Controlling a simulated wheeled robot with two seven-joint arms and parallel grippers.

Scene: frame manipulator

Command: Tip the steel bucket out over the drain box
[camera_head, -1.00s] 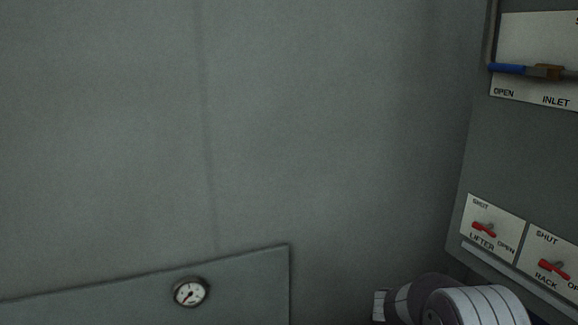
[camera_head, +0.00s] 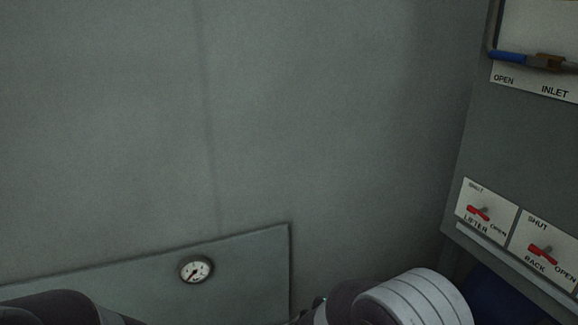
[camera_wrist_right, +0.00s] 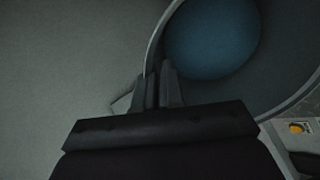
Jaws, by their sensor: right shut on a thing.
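The steel bucket (camera_wrist_right: 151,42) is seen from above in the right wrist view, its curved rim running across the top and right. A round blue surface (camera_wrist_right: 212,38) shows inside it; I cannot tell whether it is liquid or the bottom. My right gripper (camera_wrist_right: 160,82) is shut on the bucket's near left rim, one finger on each side of the wall. The bucket and right gripper are out of the head view, where only my arm links show along the bottom edge. My left gripper is not in view. I cannot make out the drain box.
In the head view a grey panel with a round gauge (camera_head: 195,269) stands low against the plain wall. At the right, a cabinet carries red LIFTER (camera_head: 479,213) and RACK (camera_head: 543,251) switches and a blue INLET lever (camera_head: 509,57). A yellow knob (camera_wrist_right: 297,128) lies right of the bucket.

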